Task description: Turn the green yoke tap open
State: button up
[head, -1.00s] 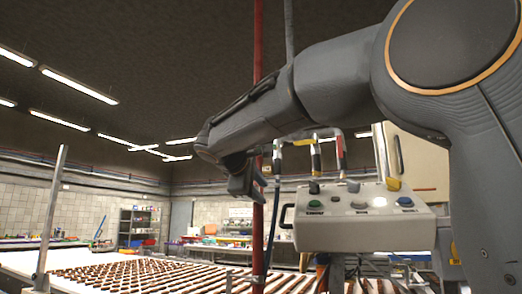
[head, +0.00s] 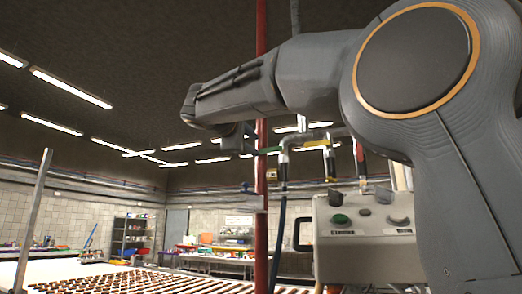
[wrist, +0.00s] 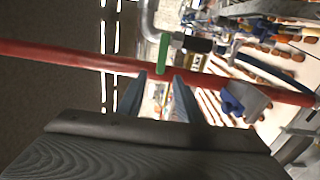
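The green yoke tap (head: 270,150) shows as a small green bar beside the red upright pipe in the head view. In the wrist view the green bar (wrist: 163,50) stands on a grey pipe fitting, just beyond my fingertips and roughly in line with the gap between them. My gripper (wrist: 159,77) is open, with nothing between its two fingers. In the head view my gripper (head: 238,142) is a dark shape under the end of my arm, close to the left of the tap. I cannot see any contact with the tap.
The red pipe (head: 262,210) runs upright near my gripper. A yellow-handled tap (head: 316,143) and a red-marked pipe (head: 360,160) are to the right. A control box (head: 365,245) stands below them. A table of brown pieces (head: 150,280) lies lower left.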

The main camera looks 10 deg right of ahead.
aim_at(265, 151)
jog(key=x, duration=0.2)
jog(key=p+x, duration=0.1)
jog(key=x, duration=0.2)
jog(key=shift+d+p, duration=0.4)
jog(key=shift+d, duration=0.2)
jog(key=shift+w+d, duration=0.25)
jog(key=shift+w, duration=0.15)
jog(key=shift+f, duration=0.1)
grip_shut()
